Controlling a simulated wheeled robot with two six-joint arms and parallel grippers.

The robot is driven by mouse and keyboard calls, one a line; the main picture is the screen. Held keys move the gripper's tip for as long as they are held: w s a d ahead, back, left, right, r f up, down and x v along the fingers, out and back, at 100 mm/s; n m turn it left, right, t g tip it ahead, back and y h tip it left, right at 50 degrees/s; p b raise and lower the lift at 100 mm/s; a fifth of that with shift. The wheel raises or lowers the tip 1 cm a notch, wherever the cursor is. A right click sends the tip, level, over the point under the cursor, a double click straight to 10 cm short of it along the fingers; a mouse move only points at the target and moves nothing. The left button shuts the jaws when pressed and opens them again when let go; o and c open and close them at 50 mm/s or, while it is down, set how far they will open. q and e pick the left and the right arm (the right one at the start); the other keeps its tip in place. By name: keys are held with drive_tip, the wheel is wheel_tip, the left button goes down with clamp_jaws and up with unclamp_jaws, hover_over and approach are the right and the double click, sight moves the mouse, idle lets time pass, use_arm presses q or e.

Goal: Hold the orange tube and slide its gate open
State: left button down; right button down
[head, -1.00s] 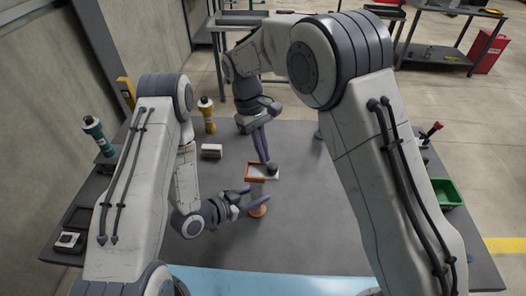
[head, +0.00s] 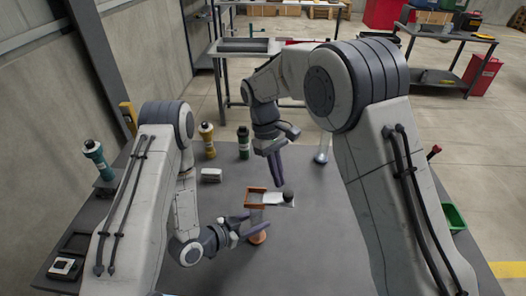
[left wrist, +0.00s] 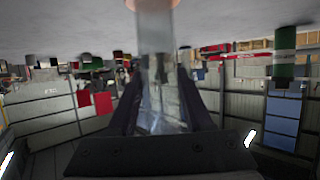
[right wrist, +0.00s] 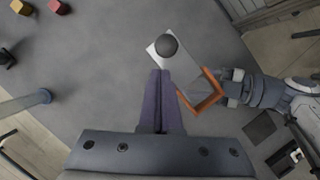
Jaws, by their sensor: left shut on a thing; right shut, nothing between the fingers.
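The orange tube's square orange hopper (head: 255,204) stands mid-table, above its orange base (head: 259,237). Its gate, a pale plate (head: 274,200) with a dark ball knob (head: 289,195), sticks out to the right of the hopper. In the right wrist view the gate (right wrist: 184,65) projects well beyond the orange frame (right wrist: 206,100). My left gripper (head: 248,220) is shut around the tube below the hopper; the clear tube (left wrist: 156,40) shows between its fingers. My right gripper (head: 278,184) is shut and empty, pointing down beside the knob on its hopper side; contact is unclear.
A green bottle (head: 243,144), a yellow bottle (head: 207,141) and a white box (head: 211,175) stand behind to the left. A teal bottle (head: 97,160) is at the left edge. A clear cylinder (head: 321,147) is at the back, and a green bin (head: 455,219) at right.

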drive_tip(key=w+a+v, duration=0.1)
drive_tip(key=v, duration=1)
drive_tip(key=shift+w+a+f, duration=0.3)
use_arm(q)
drive_tip(key=shift+c, duration=1.2)
unclamp_jaws()
drive_tip(key=shift+s+a, duration=0.65)
drive_tip(key=shift+a, duration=0.35)
drive_tip(key=shift+s+a+b, duration=0.15)
drive_tip(key=shift+s+a, duration=0.75)
drive_tip(key=shift+a, duration=0.2)
drive_tip(key=shift+s+a+b, duration=0.15)
drive_tip(key=shift+s+a, duration=0.75)
drive_tip(key=shift+a, duration=0.2)
use_arm(e)
drive_tip(key=shift+f, duration=0.35)
